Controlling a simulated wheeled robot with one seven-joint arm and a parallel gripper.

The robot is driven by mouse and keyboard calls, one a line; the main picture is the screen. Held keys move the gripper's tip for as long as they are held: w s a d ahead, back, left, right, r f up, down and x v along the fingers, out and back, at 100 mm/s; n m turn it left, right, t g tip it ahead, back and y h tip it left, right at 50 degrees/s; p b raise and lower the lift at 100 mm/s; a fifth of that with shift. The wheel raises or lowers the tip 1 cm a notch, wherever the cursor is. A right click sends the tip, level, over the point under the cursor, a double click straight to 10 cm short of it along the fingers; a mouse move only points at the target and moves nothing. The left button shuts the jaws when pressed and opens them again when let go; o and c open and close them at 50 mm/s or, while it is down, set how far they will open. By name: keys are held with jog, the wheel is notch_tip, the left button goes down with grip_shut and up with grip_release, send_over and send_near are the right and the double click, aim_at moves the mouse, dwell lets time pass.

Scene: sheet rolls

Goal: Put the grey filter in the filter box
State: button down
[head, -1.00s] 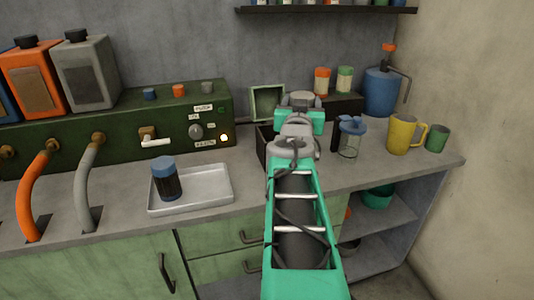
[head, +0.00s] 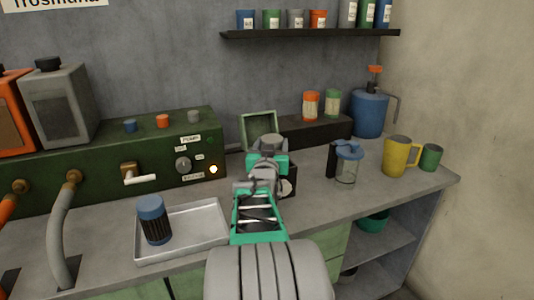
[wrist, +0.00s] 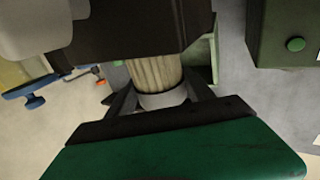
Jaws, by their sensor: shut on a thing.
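My gripper (head: 268,155) is shut on the grey filter, whose grey end (head: 271,141) shows at the top of the jaws. In the wrist view the filter (wrist: 155,75) has pale pleats and a grey cap between the fingers (wrist: 160,97). The filter box (head: 289,182) is dark, with a pale label, and mostly hidden behind my gripper. Its green lid (head: 247,134) appears to stand open behind. In the wrist view a dark edge (wrist: 140,38) covers the filter's far end; I cannot tell whether the filter is inside the box.
A blue-capped dark filter (head: 153,221) stands in a metal tray (head: 203,222) at left. The green machine (head: 105,160) stands behind it. A blue-lidded jar (head: 347,165), yellow mug (head: 399,157) and green cup (head: 431,157) stand to the right. Counter between jar and mug is clear.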

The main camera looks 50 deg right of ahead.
jog(key=shift+f+b, duration=0.3)
jog(key=shift+f, duration=0.9)
jog(key=shift+c, duration=1.9)
grip_release()
